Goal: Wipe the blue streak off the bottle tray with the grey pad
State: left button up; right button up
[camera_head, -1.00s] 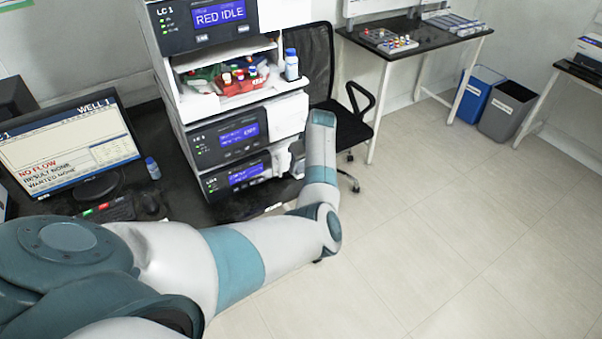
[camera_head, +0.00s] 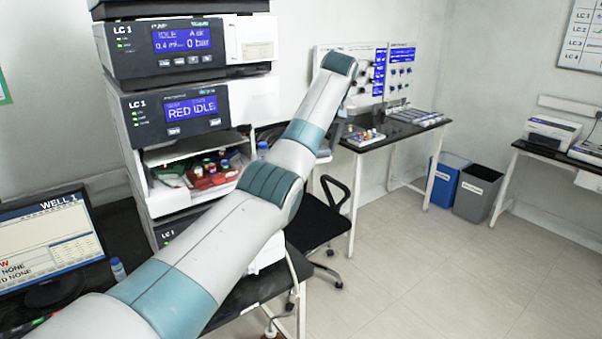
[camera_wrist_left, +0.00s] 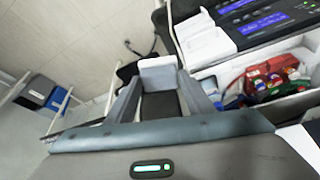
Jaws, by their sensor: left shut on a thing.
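The bottle tray (camera_head: 168,202) is the white open bay in the instrument stack. Coloured bottles stand in it in a red holder (camera_head: 212,180); my left arm crosses in front of its lower right. In the left wrist view the bottles (camera_wrist_left: 268,80) and the tray's white edge (camera_wrist_left: 292,106) are at the right. My left gripper (camera_head: 333,136) is at the far end of the raised arm, right of the stack, partly hidden. The wrist view shows its fingers shut on the light grey pad (camera_wrist_left: 158,72), apart from the tray. I cannot make out the blue streak. My right gripper is out of view.
Display modules (camera_head: 165,115) stand above the tray. A monitor (camera_head: 45,245) is at the left. A black chair (camera_head: 318,222) is right of the stack, below my arm. A side table (camera_head: 400,130) and blue (camera_head: 449,182) and grey (camera_head: 478,194) bins are farther back, with open floor in front.

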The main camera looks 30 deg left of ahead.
aim_at(328, 153)
pick_arm(q)
jog(key=d, duration=0.1)
jog(key=d+r, duration=0.1)
jog(key=d+m, duration=0.1)
jog(key=shift+s+d+r+b, duration=0.1)
jog(key=shift+s+r+b, duration=0.25)
jog(key=shift+b, duration=0.05)
jog(key=s+d+f+m+t+h+b, duration=0.1)
jog(key=s+d+f+m+b, duration=0.2)
jog(key=d, duration=0.4)
jog(key=s+d+f+m+h+b, duration=0.1)
jog(key=s+d+f+m, duration=0.1)
jog(key=s+d, duration=0.35)
jog(key=s+d+f+m+b, duration=0.2)
jog(key=s+f, duration=0.8)
jog(key=s+d+f+m+h+b, duration=0.1)
jog(key=s+f, duration=0.8)
jog(key=f, duration=0.2)
jog(key=shift+s+d+f+m+b, duration=0.3)
jog(key=shift+s+d+m+b, duration=0.1)
jog(key=shift+t, duration=0.3)
